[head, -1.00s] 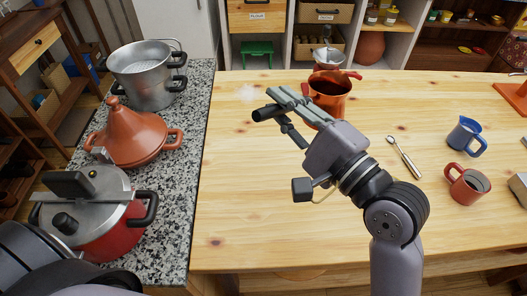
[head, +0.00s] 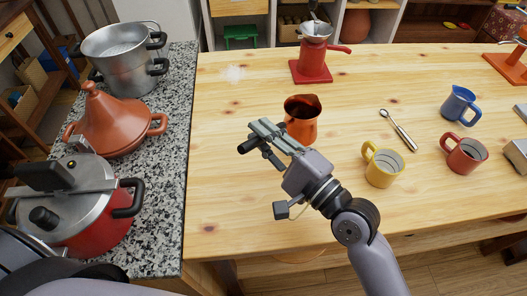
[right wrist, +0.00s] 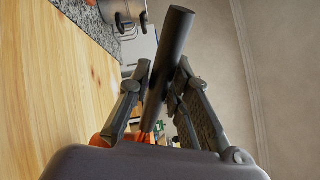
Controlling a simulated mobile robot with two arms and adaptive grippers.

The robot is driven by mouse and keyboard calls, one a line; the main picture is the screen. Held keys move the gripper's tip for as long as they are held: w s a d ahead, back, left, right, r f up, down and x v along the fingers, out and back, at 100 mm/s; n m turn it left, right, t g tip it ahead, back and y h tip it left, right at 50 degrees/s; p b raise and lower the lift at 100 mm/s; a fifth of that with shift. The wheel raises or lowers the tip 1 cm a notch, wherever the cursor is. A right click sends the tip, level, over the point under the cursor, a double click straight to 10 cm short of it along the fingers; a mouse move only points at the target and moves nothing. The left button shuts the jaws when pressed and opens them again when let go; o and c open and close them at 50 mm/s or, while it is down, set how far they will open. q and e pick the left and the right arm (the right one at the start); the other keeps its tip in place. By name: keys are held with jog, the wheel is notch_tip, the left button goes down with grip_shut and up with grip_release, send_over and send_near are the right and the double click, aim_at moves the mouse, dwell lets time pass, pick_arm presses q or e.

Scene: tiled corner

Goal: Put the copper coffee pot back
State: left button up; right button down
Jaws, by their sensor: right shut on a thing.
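The copper coffee pot (head: 302,126) is an open, shiny orange-brown vessel over the wooden table, just behind my right gripper in the head view. My right gripper (head: 259,142) is shut on its long black handle (head: 246,147), whose end sticks out to the left. In the right wrist view the dark handle (right wrist: 168,50) runs between the two fingers (right wrist: 155,95). A bit of orange shows low in that view. My gripper hides part of the pot, and I cannot tell how high it is above the table. My left gripper is not in view.
A red stand with a metal bowl (head: 314,62) is behind the pot. A yellow mug (head: 383,164), red mug (head: 465,155), blue jug (head: 459,106) and spoon (head: 399,131) are to the right. Pots stand on the granite counter (head: 175,150) at left. The table's left part is clear.

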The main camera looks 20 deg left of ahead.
notch_tip(320, 180, down, 4)
jog(key=shift+f+b, duration=0.1)
jog(key=shift+b, duration=0.55)
jog(key=shift+f, duration=0.2)
jog(key=c, duration=1.5)
grip_release()
